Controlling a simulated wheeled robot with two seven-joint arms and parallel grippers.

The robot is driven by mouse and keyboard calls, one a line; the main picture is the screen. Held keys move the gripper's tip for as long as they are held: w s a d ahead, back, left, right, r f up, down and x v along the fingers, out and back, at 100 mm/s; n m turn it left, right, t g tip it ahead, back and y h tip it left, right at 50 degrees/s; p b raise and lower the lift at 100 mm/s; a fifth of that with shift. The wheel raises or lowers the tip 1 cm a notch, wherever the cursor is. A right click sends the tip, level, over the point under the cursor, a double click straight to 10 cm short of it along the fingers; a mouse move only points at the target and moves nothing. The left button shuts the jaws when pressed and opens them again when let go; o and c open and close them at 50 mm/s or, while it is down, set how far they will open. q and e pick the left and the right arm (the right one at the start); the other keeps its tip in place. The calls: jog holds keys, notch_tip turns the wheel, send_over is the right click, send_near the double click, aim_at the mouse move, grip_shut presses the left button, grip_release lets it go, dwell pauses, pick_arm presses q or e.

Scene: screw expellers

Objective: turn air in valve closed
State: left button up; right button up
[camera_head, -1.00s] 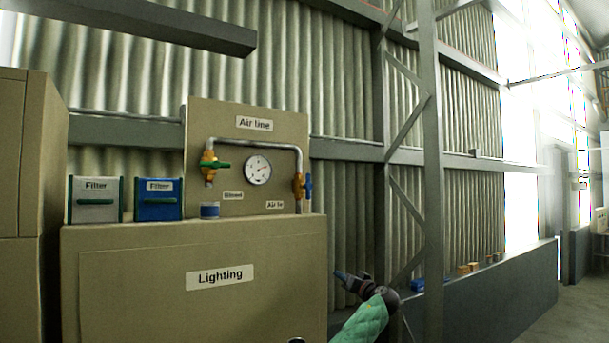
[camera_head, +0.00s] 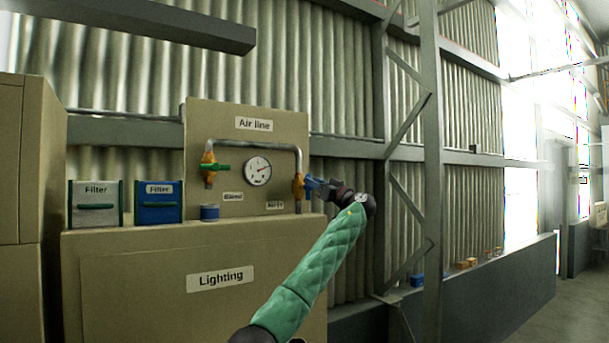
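The air in valve has an orange-brass body (camera_head: 298,187) at the lower right end of the air line pipe, with a blue handle (camera_head: 308,186) on its right side. Its small "Air in" label (camera_head: 275,205) is to its left on the panel. My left gripper (camera_head: 317,188) is at the blue handle, coming from the right, with its wrist bent back from the green-sleeved forearm. The tips overlap the handle in view, so I cannot tell whether they touch or grip it. The finger gap is too small to see. My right gripper is not in view.
A pressure gauge (camera_head: 258,170) and a second valve with a green handle (camera_head: 222,168) are on the same panel. A blue cap (camera_head: 210,212) and two filter boxes, grey (camera_head: 96,215) and blue (camera_head: 159,213), stand on the cabinet marked Lighting (camera_head: 140,270). A steel post (camera_head: 431,150) stands to the right.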

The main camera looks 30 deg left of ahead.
aim_at(304, 185)
pick_arm(q)
jog(key=p+x, duration=0.2)
jog(key=x, duration=0.1)
jog(key=shift+a+r, duration=0.3)
jog(key=shift+p+x, duration=0.65)
jog(key=shift+x, duration=0.2)
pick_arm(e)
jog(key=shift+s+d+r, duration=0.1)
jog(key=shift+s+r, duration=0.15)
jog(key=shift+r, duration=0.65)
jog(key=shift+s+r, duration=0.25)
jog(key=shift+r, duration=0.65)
pick_arm(q)
jog(key=shift+f, duration=0.15)
grip_shut()
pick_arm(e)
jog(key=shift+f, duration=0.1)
